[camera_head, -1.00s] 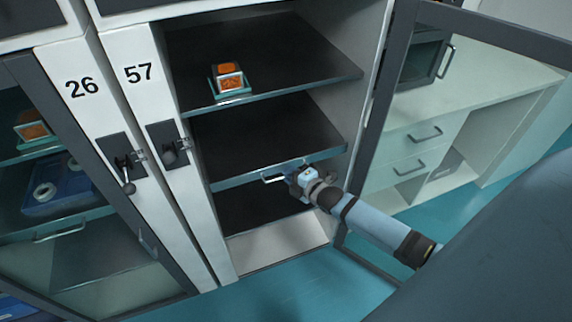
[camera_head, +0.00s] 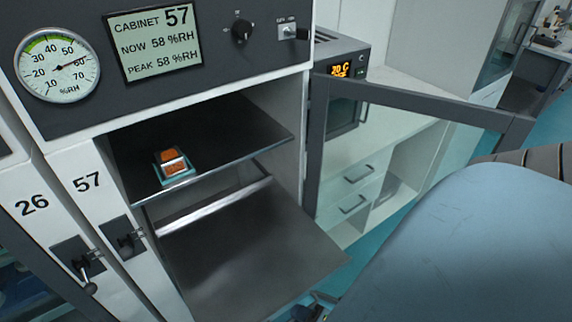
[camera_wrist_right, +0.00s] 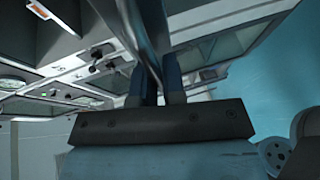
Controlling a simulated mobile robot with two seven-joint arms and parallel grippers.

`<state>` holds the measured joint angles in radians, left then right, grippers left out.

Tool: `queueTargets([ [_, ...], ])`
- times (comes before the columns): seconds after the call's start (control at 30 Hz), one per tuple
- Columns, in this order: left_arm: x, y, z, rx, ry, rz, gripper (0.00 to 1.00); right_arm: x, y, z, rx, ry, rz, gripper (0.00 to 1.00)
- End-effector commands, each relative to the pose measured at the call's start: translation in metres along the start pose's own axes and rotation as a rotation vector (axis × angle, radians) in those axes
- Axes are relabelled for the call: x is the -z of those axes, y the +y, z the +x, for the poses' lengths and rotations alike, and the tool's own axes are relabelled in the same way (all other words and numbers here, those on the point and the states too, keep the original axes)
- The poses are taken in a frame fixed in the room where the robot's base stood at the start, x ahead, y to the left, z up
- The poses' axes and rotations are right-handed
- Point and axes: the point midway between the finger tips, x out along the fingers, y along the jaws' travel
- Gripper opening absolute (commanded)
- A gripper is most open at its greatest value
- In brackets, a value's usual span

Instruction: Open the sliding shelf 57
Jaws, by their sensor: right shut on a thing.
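The sliding shelf (camera_head: 250,245) of cabinet 57 is a dark flat panel. It is pulled well out past the front of the cabinet, below the fixed upper shelf (camera_head: 225,150). My right gripper (camera_head: 316,306) shows only in part at the lower edge of the head view, by the front edge of the sliding shelf. In the right wrist view its two blue fingers (camera_wrist_right: 158,85) are closed on the shelf's handle, a thin metal piece (camera_wrist_right: 147,50) running up between them. The handle is hidden in the head view. My left gripper is not in view.
An orange-and-teal box (camera_head: 173,165) stands on the upper shelf. The glass door (camera_head: 400,95) of cabinet 57 stands open at the right. Cabinet 26's latch (camera_head: 80,265) is at the left. A humidity gauge (camera_head: 57,65) and display (camera_head: 153,42) sit above.

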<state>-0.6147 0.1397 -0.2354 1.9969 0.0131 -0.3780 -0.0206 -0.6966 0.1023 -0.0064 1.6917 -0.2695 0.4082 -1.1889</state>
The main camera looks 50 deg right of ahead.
Motion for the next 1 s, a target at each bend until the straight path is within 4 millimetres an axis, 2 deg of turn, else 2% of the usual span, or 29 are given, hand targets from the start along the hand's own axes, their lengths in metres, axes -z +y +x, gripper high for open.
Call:
queueTargets([
  [0.2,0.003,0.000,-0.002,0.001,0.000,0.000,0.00,0.007,-0.003,-0.017,-0.001,-0.001,-0.001,0.00],
  [0.6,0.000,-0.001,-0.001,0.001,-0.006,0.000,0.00,0.007,-0.004,-0.019,-0.002,0.000,-0.001,0.00],
  [0.63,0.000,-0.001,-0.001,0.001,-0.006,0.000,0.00,0.007,-0.004,-0.019,-0.002,0.000,-0.001,0.13],
  [0.67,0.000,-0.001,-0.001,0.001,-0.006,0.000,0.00,0.007,-0.004,-0.019,-0.002,0.000,-0.001,0.19],
  [1.0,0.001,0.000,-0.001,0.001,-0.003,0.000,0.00,0.008,-0.005,-0.022,0.000,0.000,0.000,0.19],
])
